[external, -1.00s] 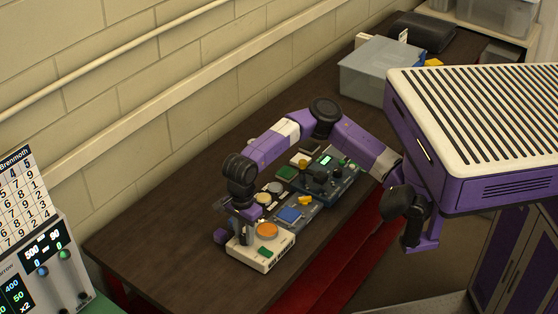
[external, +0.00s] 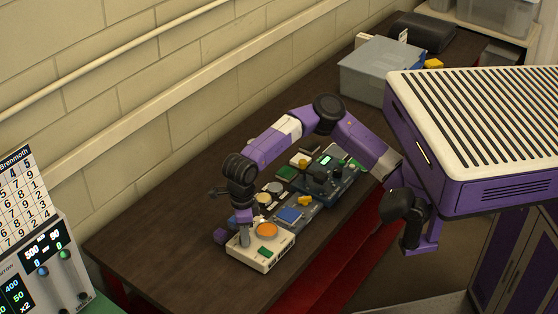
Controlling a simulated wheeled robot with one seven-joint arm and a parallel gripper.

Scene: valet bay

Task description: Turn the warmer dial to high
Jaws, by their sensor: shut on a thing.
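The warmer looks to be the cream box (external: 277,258) near the left end of the dark bench, with an orange disc (external: 266,230) and a green patch (external: 265,252) on top. My gripper (external: 244,240) points down at the left part of this box, beside the orange disc. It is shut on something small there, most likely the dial. The fingers and the coarse view hide the dial, so its setting and markings cannot be read.
Behind the box stand panels with a blue square (external: 291,214), pale round pads and a dark unit with a lit green display (external: 327,161). A grey lidded bin (external: 378,72) stands farther back. The bench (external: 150,240) is clear to the left.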

